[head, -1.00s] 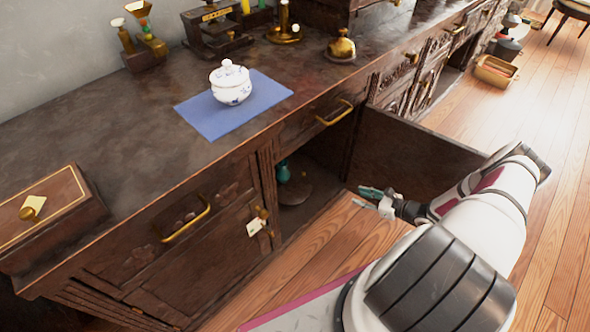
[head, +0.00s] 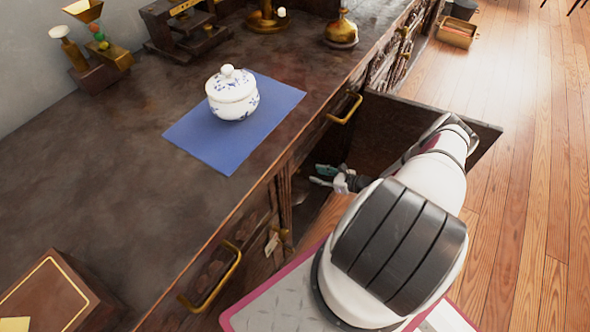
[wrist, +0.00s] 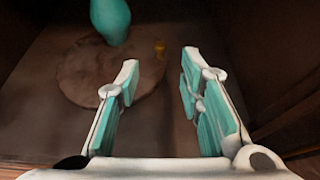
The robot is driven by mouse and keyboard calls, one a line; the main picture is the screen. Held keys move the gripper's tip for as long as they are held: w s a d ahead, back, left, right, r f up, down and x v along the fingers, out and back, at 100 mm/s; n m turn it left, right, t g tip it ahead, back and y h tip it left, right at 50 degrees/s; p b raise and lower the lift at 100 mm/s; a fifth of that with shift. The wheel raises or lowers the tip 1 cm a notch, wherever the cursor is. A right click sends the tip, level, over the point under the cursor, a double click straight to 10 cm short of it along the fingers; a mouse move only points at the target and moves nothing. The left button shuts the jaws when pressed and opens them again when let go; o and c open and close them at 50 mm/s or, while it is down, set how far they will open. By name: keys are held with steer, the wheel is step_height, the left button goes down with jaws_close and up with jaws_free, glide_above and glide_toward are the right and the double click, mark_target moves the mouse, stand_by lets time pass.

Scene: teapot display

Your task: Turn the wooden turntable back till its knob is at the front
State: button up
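The wooden turntable (wrist: 85,80) is a flat round disc on the cupboard floor, seen in the wrist view. A teal vase (wrist: 110,20) stands on its far part, its top cut off by the frame. A small yellow knob (wrist: 160,48) shows at the disc's right, towards the far side. My gripper (wrist: 160,62) is open and empty, its two teal-padded fingers pointing at the disc's right side, with the knob showing beyond and between the tips. In the head view my gripper (head: 318,175) is at the cupboard opening, and the turntable is hidden there.
Dark cupboard walls (wrist: 270,40) stand close on both sides. The open cupboard door (head: 470,115) is beside my arm. On the counter, a white and blue lidded pot (head: 232,95) sits on a blue cloth (head: 205,145). A brass drawer handle (head: 345,108) juts out above the opening.

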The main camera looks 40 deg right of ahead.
mark_target(298, 170)
steer(key=b+x, duration=0.4)
steer(key=x, duration=0.7)
jaws_close()
